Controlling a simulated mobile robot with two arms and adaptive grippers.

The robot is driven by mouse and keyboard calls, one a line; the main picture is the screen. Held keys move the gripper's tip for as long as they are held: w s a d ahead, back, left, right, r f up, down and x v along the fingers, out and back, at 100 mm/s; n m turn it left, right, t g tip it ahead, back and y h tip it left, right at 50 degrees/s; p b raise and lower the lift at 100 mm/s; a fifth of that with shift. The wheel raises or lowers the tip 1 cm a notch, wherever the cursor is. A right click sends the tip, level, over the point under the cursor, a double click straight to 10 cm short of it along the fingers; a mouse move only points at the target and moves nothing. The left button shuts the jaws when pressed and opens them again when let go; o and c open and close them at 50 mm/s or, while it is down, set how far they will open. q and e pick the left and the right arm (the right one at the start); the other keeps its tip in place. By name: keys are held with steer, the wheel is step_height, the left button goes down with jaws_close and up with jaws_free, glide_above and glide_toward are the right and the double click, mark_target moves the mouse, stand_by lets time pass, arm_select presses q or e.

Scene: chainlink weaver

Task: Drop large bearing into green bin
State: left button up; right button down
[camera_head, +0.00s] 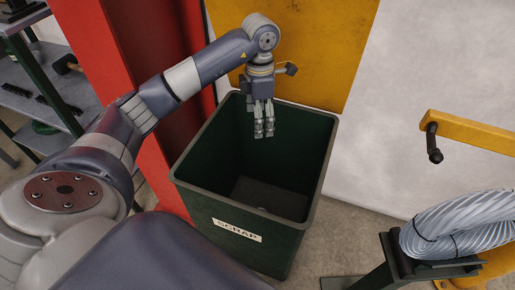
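The dark green bin (190,166), labelled SCRAP, stands on the floor in the middle of the head view with its top open. My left gripper (264,132) hangs fingers-down over the bin's opening, towards its back wall. Its two fingers look close together, and I see no bearing between them. I cannot tell whether they are fully shut. A grey patch shows on the bin's floor, too unclear to identify. No large bearing is clearly visible. My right gripper is not in view.
A red post (136,60) stands left of the bin, and a yellow panel (318,45) behind it. A grey shelf (28,100) is at the far left. A silvery coiled bundle (460,226) on a dark stand and a yellow arm with a black handle (433,145) are at the right.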

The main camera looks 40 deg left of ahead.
arm_select(q)
step_height(320, 180, up, 6)
stand_by(0.7)
